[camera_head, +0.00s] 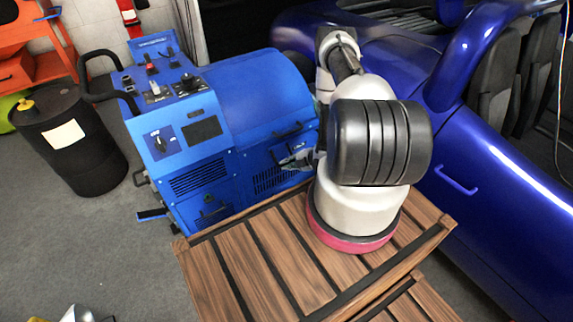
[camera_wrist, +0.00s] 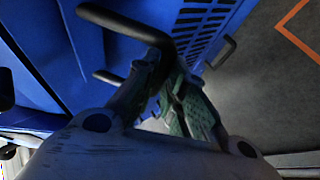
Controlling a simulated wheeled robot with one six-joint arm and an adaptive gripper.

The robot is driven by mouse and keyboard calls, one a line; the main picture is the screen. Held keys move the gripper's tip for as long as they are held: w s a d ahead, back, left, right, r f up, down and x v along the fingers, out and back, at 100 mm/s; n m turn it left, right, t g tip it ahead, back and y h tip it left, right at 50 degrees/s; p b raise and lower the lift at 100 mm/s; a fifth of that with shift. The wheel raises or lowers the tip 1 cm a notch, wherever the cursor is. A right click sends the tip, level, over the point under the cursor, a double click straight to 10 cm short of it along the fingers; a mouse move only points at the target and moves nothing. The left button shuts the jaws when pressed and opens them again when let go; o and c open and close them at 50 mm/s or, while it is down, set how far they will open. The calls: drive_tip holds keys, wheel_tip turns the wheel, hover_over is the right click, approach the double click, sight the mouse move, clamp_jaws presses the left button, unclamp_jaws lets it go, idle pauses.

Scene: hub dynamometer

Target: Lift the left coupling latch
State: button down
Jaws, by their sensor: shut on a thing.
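A black U-shaped handle (camera_wrist: 122,23), which looks like the coupling latch, stands out from the blue machine in the wrist view. Its two legs run from the blue panel toward my gripper (camera_wrist: 170,88). My gripper is shut on its outer bar, and the fingers hide most of that bar. In the head view my gripper (camera_head: 298,160) is at the right part of the blue machine's (camera_head: 262,90) front, just below a dark handle (camera_head: 288,131). The held part is too small and covered to make out there.
A wooden slatted table (camera_head: 270,255) stands close in front of the machine, below my arm. A blue car (camera_head: 480,165) is at the right. A black barrel (camera_head: 70,140) stands left on grey floor. Another dark handle (camera_wrist: 221,52) sits beside the vent slots in the wrist view.

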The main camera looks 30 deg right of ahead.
wheel_tip(320, 180, up, 7)
drive_tip(key=m+g, duration=0.1)
drive_tip(key=g, duration=0.5)
drive_tip(key=shift+s+m+g+h, duration=0.3)
drive_tip(key=shift+g+h, duration=0.1)
drive_tip(key=shift+w+d+r, duration=0.1)
drive_tip(key=shift+w+r, duration=0.1)
drive_tip(key=c, duration=1.5)
unclamp_jaws()
drive_tip(key=shift+f, duration=0.1)
drive_tip(key=shift+s, duration=0.1)
drive_tip(key=v, duration=1.2)
